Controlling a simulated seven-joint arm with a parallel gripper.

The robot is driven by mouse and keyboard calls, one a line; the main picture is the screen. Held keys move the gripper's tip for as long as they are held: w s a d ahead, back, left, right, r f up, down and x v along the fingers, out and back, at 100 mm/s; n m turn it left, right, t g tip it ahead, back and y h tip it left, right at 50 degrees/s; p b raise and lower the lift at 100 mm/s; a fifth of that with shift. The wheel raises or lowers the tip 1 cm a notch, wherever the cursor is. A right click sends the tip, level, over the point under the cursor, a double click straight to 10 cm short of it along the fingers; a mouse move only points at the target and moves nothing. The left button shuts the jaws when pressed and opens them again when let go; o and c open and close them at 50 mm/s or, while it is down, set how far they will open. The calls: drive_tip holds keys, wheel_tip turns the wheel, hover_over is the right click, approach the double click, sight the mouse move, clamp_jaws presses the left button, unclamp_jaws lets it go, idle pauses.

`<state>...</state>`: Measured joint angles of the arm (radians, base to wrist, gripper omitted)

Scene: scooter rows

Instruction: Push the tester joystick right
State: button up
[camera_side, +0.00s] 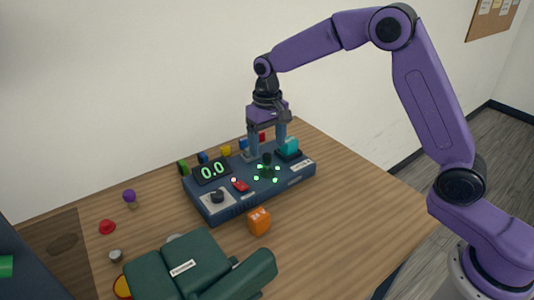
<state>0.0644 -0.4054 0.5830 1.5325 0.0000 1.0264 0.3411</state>
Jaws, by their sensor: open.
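The tester (240,203) is a dark blue box on the wooden table, with a "0.0" display, a dark knob on a light plate and a red switch on top. Its joystick (267,160) is a short dark stick toward the box's right end, with several green lights around its base. It looks upright. My gripper (266,155) points down over this end of the box. Its two fingers are spread apart, one left of the joystick and one right. Whether either finger touches the stick, I cannot tell.
A teal block (290,145) stands by the right finger. Several small coloured blocks sit behind the tester. The table's right side is clear.

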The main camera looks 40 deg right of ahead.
drive_tip(key=shift+r, duration=2.05)
drive_tip(key=shift+s+a+r, duration=0.1)
drive_tip(key=shift+s, duration=0.15)
drive_tip(key=s+d+n, duration=0.2)
drive_tip(key=s+n, duration=0.2)
drive_tip(key=s, duration=0.8)
drive_tip(key=s+d+n, duration=0.3)
drive_tip(key=s+n, duration=0.1)
drive_tip(key=s, duration=0.8)
drive_tip(key=s+d+n, duration=0.3)
drive_tip(key=s+n, duration=0.1)
drive_tip(key=s, duration=0.8)
drive_tip(key=shift+s+d+f+n, duration=0.15)
drive_tip(key=shift+s+f+n, duration=0.1)
drive_tip(key=shift+s+n, duration=0.05)
